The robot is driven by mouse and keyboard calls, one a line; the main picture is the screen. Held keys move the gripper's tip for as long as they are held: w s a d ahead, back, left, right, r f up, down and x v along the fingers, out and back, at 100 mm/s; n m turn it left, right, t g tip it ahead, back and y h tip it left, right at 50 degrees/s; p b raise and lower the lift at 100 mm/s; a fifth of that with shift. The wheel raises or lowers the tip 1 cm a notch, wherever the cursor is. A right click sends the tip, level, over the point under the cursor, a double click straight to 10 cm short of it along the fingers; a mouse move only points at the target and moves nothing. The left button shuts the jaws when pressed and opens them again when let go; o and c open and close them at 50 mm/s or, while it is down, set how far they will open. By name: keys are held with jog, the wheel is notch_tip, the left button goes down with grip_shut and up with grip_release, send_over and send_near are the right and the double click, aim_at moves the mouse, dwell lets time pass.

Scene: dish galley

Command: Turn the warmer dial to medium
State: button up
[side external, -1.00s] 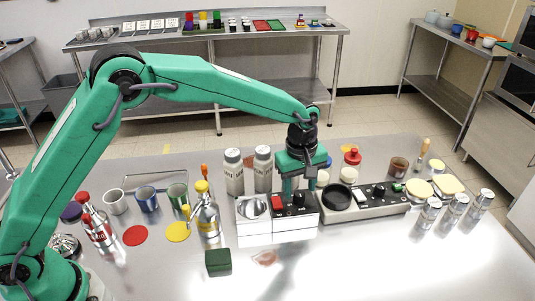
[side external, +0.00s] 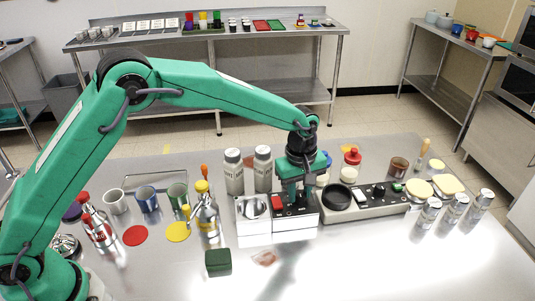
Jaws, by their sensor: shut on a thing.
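The dial on the black control panel (side external: 306,209) of a white boxy unit (side external: 294,224) is mostly hidden by my gripper's fingers. My gripper (side external: 298,203) points straight down over this panel. Its fingers are shut on the dial. The dial's pointer and any setting marks are too small or covered, so I cannot tell its setting. A red switch (side external: 277,202) sits on the same panel, just left of the fingers. A pale round dish (side external: 254,207) is at the unit's left part.
To the right stands a long grey unit (side external: 345,213) with a black round plate (side external: 337,196) and a black knob (side external: 378,190). Two white bottles (side external: 234,172) stand close behind my gripper's left. A green block (side external: 218,262) lies in front.

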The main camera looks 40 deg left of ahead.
jog(key=shift+m, duration=0.4)
jog(key=m, duration=0.6)
jog(key=shift+a, duration=0.1)
jog(key=m, duration=0.3)
jog(key=shift+m, duration=0.4)
jog(key=m, duration=0.3)
jog(key=shift+a+g, duration=0.1)
jog(key=shift+g, duration=0.2)
jog(key=m, duration=0.6)
jog(key=shift+w+m, duration=0.1)
jog(key=shift+m, duration=0.3)
jog(key=m, duration=0.3)
jog(key=shift+m, duration=0.3)
jog(key=shift+w+m, duration=0.1)
jog(key=shift+m, duration=1.6)
